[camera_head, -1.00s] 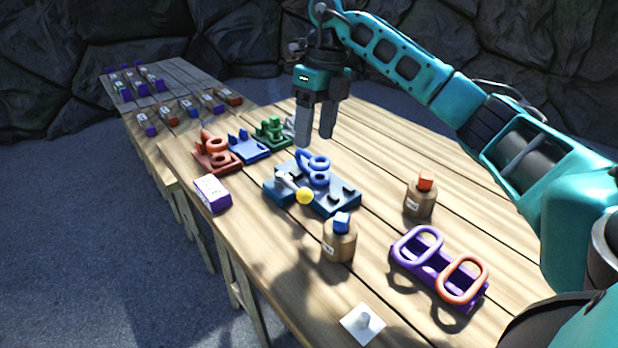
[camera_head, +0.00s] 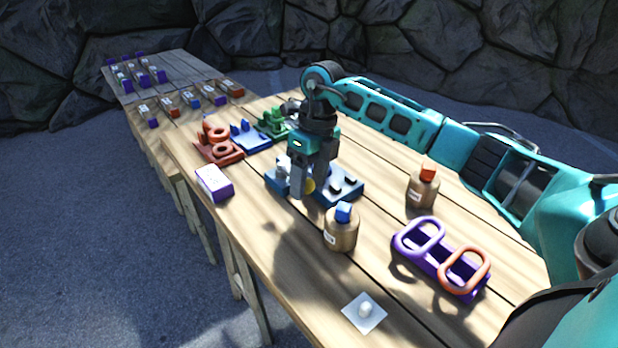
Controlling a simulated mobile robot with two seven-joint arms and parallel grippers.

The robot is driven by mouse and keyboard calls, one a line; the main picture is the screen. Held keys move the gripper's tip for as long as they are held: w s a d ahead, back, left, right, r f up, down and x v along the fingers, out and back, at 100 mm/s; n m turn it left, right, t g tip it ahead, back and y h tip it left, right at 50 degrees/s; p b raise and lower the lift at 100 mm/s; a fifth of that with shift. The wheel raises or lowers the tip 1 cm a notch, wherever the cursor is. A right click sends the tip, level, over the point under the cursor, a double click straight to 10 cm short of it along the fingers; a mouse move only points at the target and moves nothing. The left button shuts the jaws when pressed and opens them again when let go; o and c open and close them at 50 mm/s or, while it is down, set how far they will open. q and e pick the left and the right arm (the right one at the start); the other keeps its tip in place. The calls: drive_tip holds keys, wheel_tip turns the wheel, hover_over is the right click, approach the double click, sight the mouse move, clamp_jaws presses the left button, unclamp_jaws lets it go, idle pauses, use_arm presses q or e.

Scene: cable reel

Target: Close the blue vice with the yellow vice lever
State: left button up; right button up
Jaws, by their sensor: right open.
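The blue vice (camera_head: 345,187) sits on the wooden table near its middle, partly hidden behind my right gripper. The yellow knob of the vice lever (camera_head: 309,186) shows between the gripper's fingers; the rest of the lever is hidden. My right gripper (camera_head: 309,190) points down, open, with its fingers on either side of the yellow knob. I cannot tell whether they touch it. My left gripper is not in view.
A bottle with a blue cap (camera_head: 341,230) stands close in front of the vice. A bottle with an orange cap (camera_head: 422,188) and a purple holder with rings (camera_head: 440,262) are to the right. A purple-white box (camera_head: 214,183), red fixture (camera_head: 217,147) and blue fixture (camera_head: 250,139) are left.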

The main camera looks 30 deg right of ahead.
clamp_jaws()
idle(0.5)
